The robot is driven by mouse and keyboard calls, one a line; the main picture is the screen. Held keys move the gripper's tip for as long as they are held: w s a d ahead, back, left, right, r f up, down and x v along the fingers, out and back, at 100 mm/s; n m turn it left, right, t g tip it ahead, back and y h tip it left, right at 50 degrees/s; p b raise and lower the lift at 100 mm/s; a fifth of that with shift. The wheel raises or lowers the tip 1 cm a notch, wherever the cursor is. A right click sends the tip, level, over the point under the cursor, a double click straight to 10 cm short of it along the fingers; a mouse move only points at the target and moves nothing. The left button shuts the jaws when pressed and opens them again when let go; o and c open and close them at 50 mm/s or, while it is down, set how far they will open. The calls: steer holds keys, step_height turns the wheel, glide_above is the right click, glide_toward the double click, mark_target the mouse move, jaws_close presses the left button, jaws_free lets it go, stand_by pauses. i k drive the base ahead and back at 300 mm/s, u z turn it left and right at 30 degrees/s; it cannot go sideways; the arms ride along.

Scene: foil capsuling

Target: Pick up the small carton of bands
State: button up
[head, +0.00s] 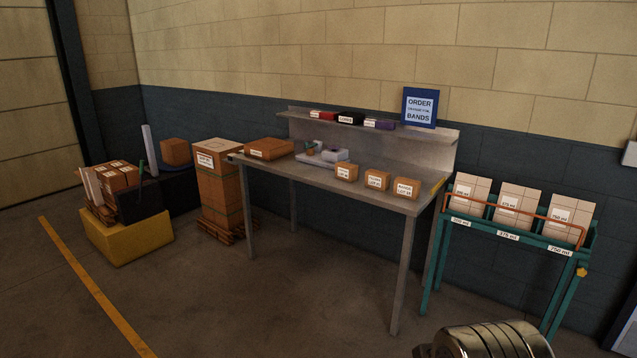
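Three small brown cartons stand in a row near the front right of the grey metal table (300,181): a left carton (346,173), a middle carton (376,181) and a right carton (406,189). Each has a white label with print too small to read surely, so I cannot tell which one holds bands. They stand apart with small gaps. A larger, flat brown carton (268,148) lies at the table's left end. My gripper is not in view.
A blue sign reading "ORDER" and "BANDS" (420,107) stands on the back shelf (442,133). A green rack (512,236) of labelled cartons is right of the table. Stacked cartons (218,175) and a yellow box (128,232) stand left. The floor in front is clear.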

mark_target(405, 188)
steer(key=u, duration=0.45)
steer(key=i, duration=2.7)
steer(key=z, duration=0.5)
steer(key=i, duration=0.95)
steer(key=z, duration=0.3)
